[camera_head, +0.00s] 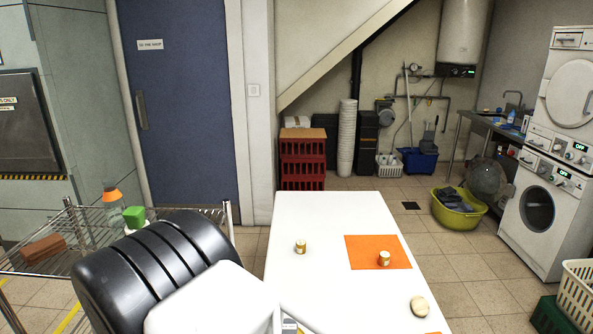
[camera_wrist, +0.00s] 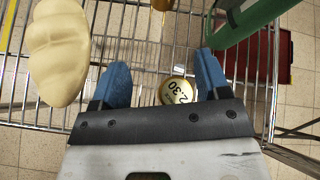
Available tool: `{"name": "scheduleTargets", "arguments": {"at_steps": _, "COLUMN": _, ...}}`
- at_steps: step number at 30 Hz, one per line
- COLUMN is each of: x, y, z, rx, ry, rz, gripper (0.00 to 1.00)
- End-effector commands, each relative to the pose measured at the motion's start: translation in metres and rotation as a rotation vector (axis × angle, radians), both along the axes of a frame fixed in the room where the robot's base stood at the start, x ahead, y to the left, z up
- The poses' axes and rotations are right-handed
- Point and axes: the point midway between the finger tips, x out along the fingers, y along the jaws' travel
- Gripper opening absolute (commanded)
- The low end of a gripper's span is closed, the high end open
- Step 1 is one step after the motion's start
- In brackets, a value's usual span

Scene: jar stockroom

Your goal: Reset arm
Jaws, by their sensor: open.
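My gripper (camera_wrist: 162,72) shows in the wrist view with its two blue fingers spread apart over a wire shelf. A jar lid (camera_wrist: 178,91), white with a gold rim and marked "2.30", lies below, toward the right finger and partly hidden by the gripper body. I cannot tell its height. In the head view my arm fills the lower left and the gripper is hidden. A small gold-lidded jar (camera_head: 300,247) stands on the white table (camera_head: 320,217). Another jar (camera_head: 384,258) stands on the orange mat (camera_head: 362,247).
A beige shell-like object (camera_wrist: 58,50) and a green object (camera_wrist: 240,20) flank the fingers. A round beige item (camera_head: 419,306) lies on the table.

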Motion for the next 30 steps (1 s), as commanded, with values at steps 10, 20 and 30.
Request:
{"name": "scheduleTargets", "arguments": {"at_steps": 10, "x": -0.053, "y": -0.034, "z": 0.016, "rx": -0.262, "ry": 0.225, "rz": 0.479, "gripper": 0.69}}
{"name": "scheduleTargets", "arguments": {"at_steps": 20, "x": -0.125, "y": -0.074, "z": 0.039, "rx": -0.416, "ry": 0.328, "rz": 1.009, "gripper": 0.69}}
{"name": "scheduleTargets", "arguments": {"at_steps": 30, "x": -0.21, "y": -0.125, "z": 0.075, "rx": -0.459, "ry": 0.281, "rz": 1.563, "gripper": 0.69}}
